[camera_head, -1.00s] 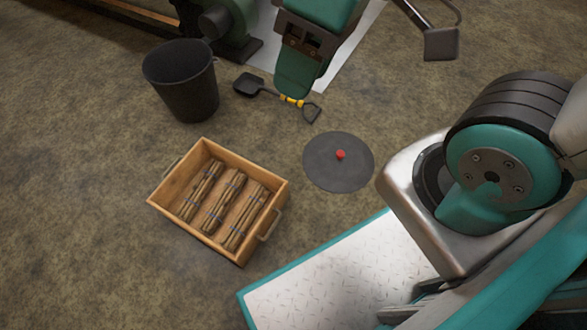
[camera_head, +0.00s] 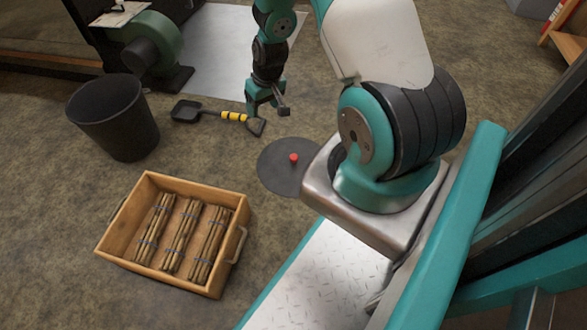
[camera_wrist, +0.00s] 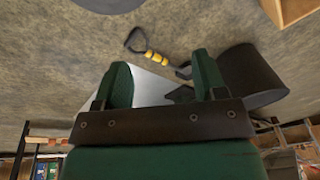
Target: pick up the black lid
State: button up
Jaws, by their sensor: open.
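The black lid (camera_head: 276,172) is a flat dark disc with a small red knob (camera_head: 293,157), lying on the floor in the head view. My arm partly covers its right side. In the wrist view a part of the lid (camera_wrist: 108,4) shows at the top edge. My gripper (camera_head: 265,104) is above the floor beyond the lid, apart from it. In the wrist view its two green fingers (camera_wrist: 162,80) are spread wide with nothing between them.
A wooden crate (camera_head: 160,275) with several stick bundles stands left of the lid. A black bucket (camera_head: 115,118) stands farther back, with a shovel (camera_head: 215,114) on the floor beside it. A green blower (camera_head: 150,45) is at the back. Floor between crate and lid is clear.

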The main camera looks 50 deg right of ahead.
jog(key=m+h+b, duration=0.1)
jog(key=m, duration=0.1)
send_near(294, 157)
jog(key=shift+g, duration=0.3)
jog(key=f+b, duration=0.2)
jog(key=b, duration=0.1)
jog(key=w+f+b, duration=0.1)
jog(key=f+b, duration=0.2)
jog(key=b, duration=0.1)
jog(key=shift+w+a+b, duration=0.1)
jog(key=shift+a+b, duration=0.05)
jog(key=shift+b, duration=0.15)
jog(key=f+b, duration=0.1)
jog(key=f, duration=0.1)
jog(key=f+b, duration=0.1)
jog(key=b, duration=0.1)
jog(key=f+b, duration=0.2)
jog(key=shift+w+d+f, duration=0.3)
jog(key=shift+w+d, duration=0.05)
jog(key=shift+w, duration=0.05)
jog(key=shift+r, duration=0.1)
jog(key=c, duration=1.2)
jog(key=shift+o, duration=0.2)
